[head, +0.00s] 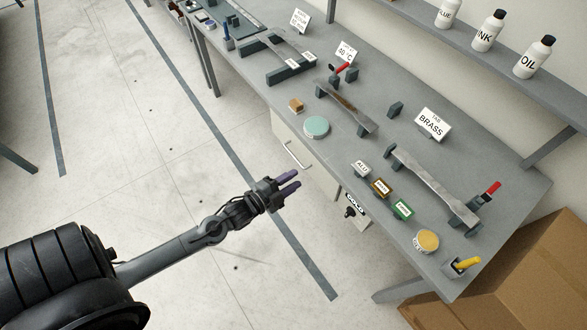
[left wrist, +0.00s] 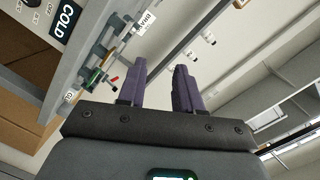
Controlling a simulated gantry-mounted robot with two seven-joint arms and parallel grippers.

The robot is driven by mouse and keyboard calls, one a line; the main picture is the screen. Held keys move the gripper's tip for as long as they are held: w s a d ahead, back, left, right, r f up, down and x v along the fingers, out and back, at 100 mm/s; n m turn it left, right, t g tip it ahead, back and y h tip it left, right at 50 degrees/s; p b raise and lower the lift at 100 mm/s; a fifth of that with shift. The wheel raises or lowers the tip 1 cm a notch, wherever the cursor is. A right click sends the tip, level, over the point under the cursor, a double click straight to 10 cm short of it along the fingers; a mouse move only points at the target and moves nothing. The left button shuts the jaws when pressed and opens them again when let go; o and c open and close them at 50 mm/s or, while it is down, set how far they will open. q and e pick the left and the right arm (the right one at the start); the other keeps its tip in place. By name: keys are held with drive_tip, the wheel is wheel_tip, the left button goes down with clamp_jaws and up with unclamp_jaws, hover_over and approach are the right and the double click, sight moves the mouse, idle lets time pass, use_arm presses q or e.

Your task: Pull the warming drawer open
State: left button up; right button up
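The warming drawer (head: 310,170) has a pale front under the near edge of the grey workbench, with a thin bar handle (head: 292,155). Its front looks shut, flush below the bench top. My left gripper (head: 296,180) is in front of and below the drawer in the head view, apart from the handle. Its two purple fingers are spread with nothing between them; they also show in the left wrist view (left wrist: 160,80). The drawer handle cannot be made out in the left wrist view. My right gripper is not in view.
A panel with a COLD label (head: 355,203) and dark knob (head: 350,212) hangs right of the drawer; the label also shows in the left wrist view (left wrist: 67,18). The bench (head: 400,225) carries fixtures, specimens and a teal disc (head: 317,127). A cardboard box (head: 520,285) stands right. Floor leftward is clear.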

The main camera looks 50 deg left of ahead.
use_arm(q)
drive_tip(key=w+a+f+m+t+h+b, duration=0.1)
drive_tip(key=w+a+f+m+b, duration=0.15)
drive_tip(key=a+f+b, duration=0.75)
drive_tip(key=w+a+f+m+t+b, duration=0.25)
drive_tip(key=a+f+b, duration=0.35)
drive_tip(key=f+b, duration=0.7)
drive_tip(key=m+b, duration=0.2)
drive_tip(key=b, duration=1)
approach(294, 156)
drive_tip(key=shift+h, duration=0.4)
drive_tip(key=shift+a+f+b+x, duration=0.15)
drive_tip(key=shift+b+x, duration=0.5)
drive_tip(key=shift+x, duration=1)
drive_tip(key=shift+a+f+b+x, duration=0.1)
drive_tip(key=shift+b+x, duration=0.6)
drive_tip(key=shift+x, duration=0.9)
drive_tip(key=shift+f+b+x, duration=0.15)
drive_tip(key=shift+b+x, duration=0.5)
drive_tip(key=shift+x, duration=1)
drive_tip(key=shift+w, duration=0.1)
clamp_jaws()
